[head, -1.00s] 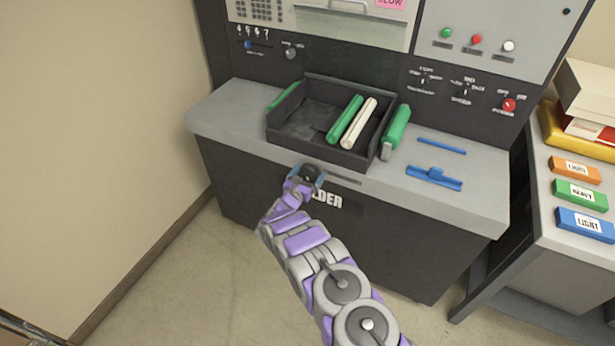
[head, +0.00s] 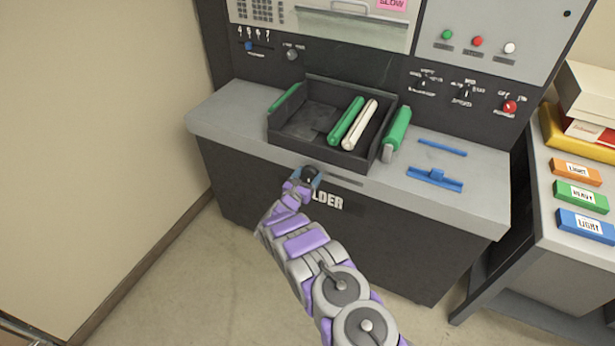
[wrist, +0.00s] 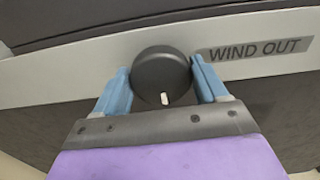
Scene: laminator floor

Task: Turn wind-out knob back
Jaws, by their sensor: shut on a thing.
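The wind-out knob (wrist: 160,72) is a round black knob with a white mark, on the grey front edge of the machine, left of a "WIND OUT" label (wrist: 255,50). In the wrist view its white mark points down toward my gripper. My gripper (wrist: 162,85) has its two blue fingers on either side of the knob and is shut on it. In the head view the knob (head: 310,173) shows as a dark spot at the counter's front edge, partly covered by my gripper (head: 308,177).
A dark tray (head: 300,128) with a green and a cream roller sits on the counter (head: 225,112) behind the knob. A green roller (head: 397,130) and blue parts (head: 435,178) lie to its right. Labelled boxes (head: 585,223) stand at far right. The floor at left is clear.

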